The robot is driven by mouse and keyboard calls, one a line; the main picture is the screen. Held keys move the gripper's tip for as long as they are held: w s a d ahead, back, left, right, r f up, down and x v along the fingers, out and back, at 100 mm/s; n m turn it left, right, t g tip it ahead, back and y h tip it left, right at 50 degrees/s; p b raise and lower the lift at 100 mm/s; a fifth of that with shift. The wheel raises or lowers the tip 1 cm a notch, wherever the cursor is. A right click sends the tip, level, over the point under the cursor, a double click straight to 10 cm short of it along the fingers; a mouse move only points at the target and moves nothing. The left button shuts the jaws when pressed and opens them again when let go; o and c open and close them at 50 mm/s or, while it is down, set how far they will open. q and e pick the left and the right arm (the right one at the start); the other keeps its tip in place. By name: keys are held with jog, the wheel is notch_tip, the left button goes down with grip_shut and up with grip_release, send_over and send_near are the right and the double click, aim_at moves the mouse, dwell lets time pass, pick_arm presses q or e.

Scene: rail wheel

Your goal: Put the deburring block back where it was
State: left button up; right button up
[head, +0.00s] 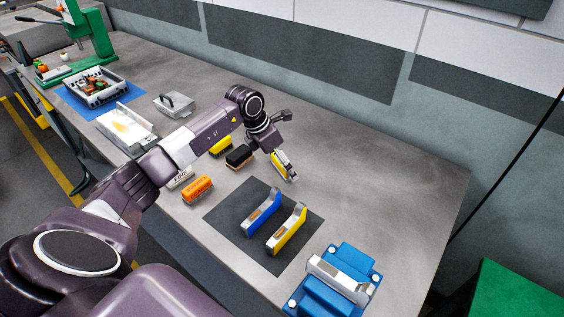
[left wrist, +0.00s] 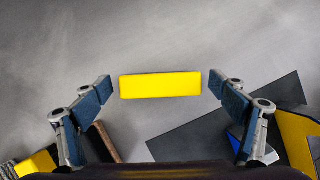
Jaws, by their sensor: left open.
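A plain yellow block (left wrist: 160,86), which I take to be the deburring block, lies between the fingertips of my left gripper (left wrist: 160,90) in the left wrist view. The fingers are open, with a small gap at each end of the block. In the head view my left gripper (head: 286,170) points down over the bench, behind the dark mat, and yellow shows at its fingers. I cannot tell the block's height above the bench. My right gripper is not in view.
An orange block (head: 197,188), a black brush (head: 240,158) and a yellow brush (head: 220,146) lie left of the gripper. A dark mat (head: 225,215) holds a blue bracket (head: 262,212) and a yellow bracket (head: 287,231). A blue fixture (head: 325,299) stands at front right. The bench's right side is clear.

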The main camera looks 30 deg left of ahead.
pick_arm(q)
jog(key=shift+s+a+r, duration=0.1)
jog(key=shift+a+r, duration=0.05)
jog(key=shift+r, duration=0.3)
jog(key=b+v, duration=0.3)
jog(key=v, duration=0.8)
jog(key=shift+s+r, duration=0.1)
